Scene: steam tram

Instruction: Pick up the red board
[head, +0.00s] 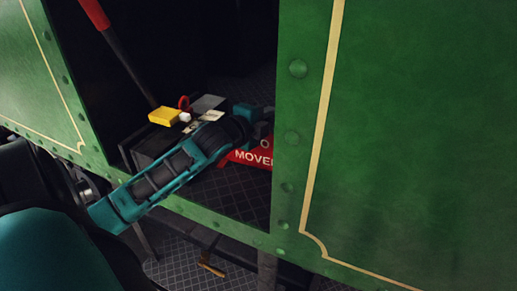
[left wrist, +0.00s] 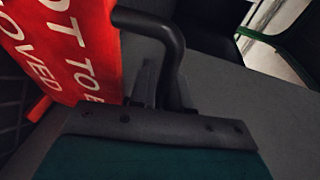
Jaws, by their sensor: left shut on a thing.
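The red board (head: 253,158) with white lettering is partly hidden behind the green panel's edge and my left gripper in the head view. In the left wrist view the red board (left wrist: 68,45) stands tilted at upper left, close beside the fingers. My left gripper (head: 266,114) reaches in through the opening; its fingertips are largely hidden in the head view. In the left wrist view my left gripper (left wrist: 160,85) is shut at a dark bent bar (left wrist: 168,35) that meets the board's edge. My right gripper is in neither view.
The green riveted panel (head: 400,130) bounds the opening at right. A red-handled lever (head: 93,12) leans at upper left.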

